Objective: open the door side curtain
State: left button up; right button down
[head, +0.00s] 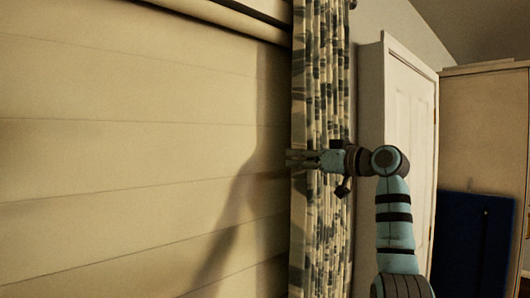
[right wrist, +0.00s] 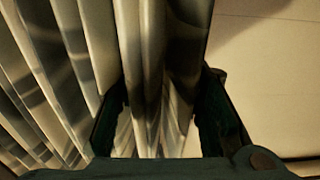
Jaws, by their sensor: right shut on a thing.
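The curtain (head: 322,85) is a patterned cream and dark grey-green cloth. It hangs in bunched folds at the right end of the window, beside the door. My right gripper (head: 304,158) is at the curtain's left edge, about halfway up it in the head view. In the right wrist view, the curtain's folds (right wrist: 155,60) run down between the two fingers of the gripper (right wrist: 160,125), which is shut on the cloth. The fingertips are partly hidden by cloth. My left gripper is not in view.
A pale blind with wide horizontal panels (head: 130,150) covers the window to the left. A white door (head: 408,130) stands to the right of the curtain. Farther right are a wooden cabinet (head: 485,130) and a dark blue panel (head: 475,240).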

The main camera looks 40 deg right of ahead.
jog(key=shift+d, duration=0.3)
jog(key=c, duration=1.2)
grip_release()
jog(key=shift+c, duration=0.2)
jog(key=shift+o, duration=1)
jog(key=shift+w, duration=0.1)
jog(key=s, duration=0.7)
jog(key=shift+s, duration=0.15)
